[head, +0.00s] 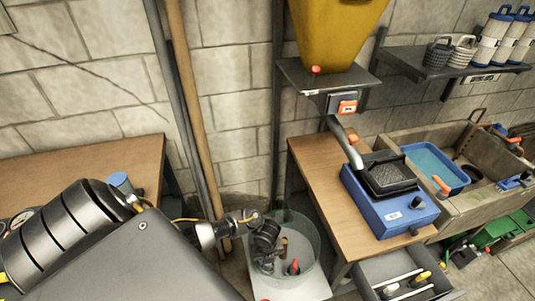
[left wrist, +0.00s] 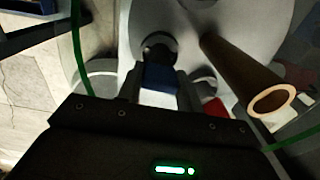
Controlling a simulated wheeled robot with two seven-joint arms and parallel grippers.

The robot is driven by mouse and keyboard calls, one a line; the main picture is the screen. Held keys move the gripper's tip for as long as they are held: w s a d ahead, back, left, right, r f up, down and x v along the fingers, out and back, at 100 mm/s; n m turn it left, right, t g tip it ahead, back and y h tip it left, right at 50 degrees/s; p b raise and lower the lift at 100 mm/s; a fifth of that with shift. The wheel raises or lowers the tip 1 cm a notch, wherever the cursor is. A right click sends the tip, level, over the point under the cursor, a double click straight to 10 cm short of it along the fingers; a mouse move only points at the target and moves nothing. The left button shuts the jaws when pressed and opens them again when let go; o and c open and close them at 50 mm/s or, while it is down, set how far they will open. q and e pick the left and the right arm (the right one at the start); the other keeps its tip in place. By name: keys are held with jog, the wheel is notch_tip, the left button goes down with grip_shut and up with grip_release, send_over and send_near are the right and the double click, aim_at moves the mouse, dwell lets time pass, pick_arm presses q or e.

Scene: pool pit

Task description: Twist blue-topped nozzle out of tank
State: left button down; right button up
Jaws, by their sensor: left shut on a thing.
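The clear round tank (head: 311,240) stands on a white base in the lower middle of the head view. My left gripper (head: 266,245) reaches into it from the left. In the left wrist view, my left gripper (left wrist: 160,88) is shut on the blue-topped nozzle (left wrist: 158,77), with the blue part between its fingers. Its lower end is hidden, so I cannot tell how deep it sits. A red-topped piece (head: 293,267) stands in the tank to the right of the gripper. Red also shows in the left wrist view (left wrist: 215,110). My right gripper is not in view.
A wooden table (head: 310,170) holding a blue machine (head: 390,215) stands right of the tank, with an open drawer (head: 375,268) below. A wooden pole (head: 190,90) and metal pipes lean behind. A sink (head: 460,205) is at the right.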

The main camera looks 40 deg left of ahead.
pick_arm(q)
jog(key=shift+r, duration=0.2)
jog(key=shift+r+p, duration=2.3)
jog(key=shift+p, duration=0.25)
notch_tip(320, 180, up, 13)
jog(key=p, duration=1)
